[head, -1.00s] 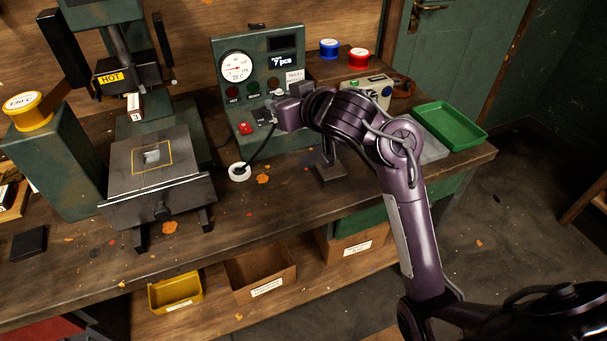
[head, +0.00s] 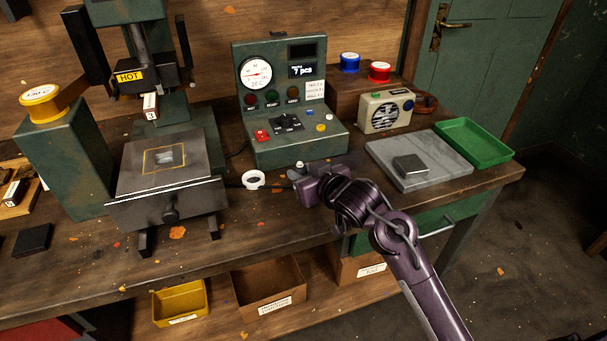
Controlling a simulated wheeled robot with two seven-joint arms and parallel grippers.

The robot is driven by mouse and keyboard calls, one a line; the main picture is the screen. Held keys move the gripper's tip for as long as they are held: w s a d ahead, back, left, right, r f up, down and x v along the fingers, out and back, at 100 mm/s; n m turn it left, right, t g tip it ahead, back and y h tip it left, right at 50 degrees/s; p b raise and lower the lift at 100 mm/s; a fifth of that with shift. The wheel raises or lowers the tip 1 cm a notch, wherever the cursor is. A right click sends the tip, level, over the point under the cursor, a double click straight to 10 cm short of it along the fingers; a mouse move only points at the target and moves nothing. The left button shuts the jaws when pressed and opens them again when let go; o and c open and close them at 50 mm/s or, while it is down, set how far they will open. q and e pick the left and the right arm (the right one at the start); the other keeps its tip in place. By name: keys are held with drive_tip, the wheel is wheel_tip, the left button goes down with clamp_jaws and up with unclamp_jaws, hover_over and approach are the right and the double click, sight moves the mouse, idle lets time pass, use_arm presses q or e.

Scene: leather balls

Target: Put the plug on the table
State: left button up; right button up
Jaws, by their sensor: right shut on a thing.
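My right gripper (head: 294,176) is low over the wooden table (head: 205,258), in front of the control box. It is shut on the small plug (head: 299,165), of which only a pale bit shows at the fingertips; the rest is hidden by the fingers. A dark cord seems to run left from the gripper past a white ring (head: 253,180) on the table. Whether the plug touches the tabletop I cannot tell. My left gripper is not in view.
The green control box (head: 262,117) with gauge and buttons stands behind the gripper. The press (head: 168,185) is on the left. A radio (head: 387,111), a grey slab (head: 437,172) with a dark block, and a green tray (head: 474,142) are on the right.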

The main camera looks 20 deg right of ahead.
drive_tip(key=shift+r, duration=0.1)
drive_tip(key=shift+f, duration=0.2)
drive_tip(key=o, duration=0.9)
drive_tip(key=shift+r, duration=0.2)
drive_tip(key=p+v, duration=0.1)
drive_tip(key=v, duration=1.1)
drive_tip(key=shift+s, duration=0.1)
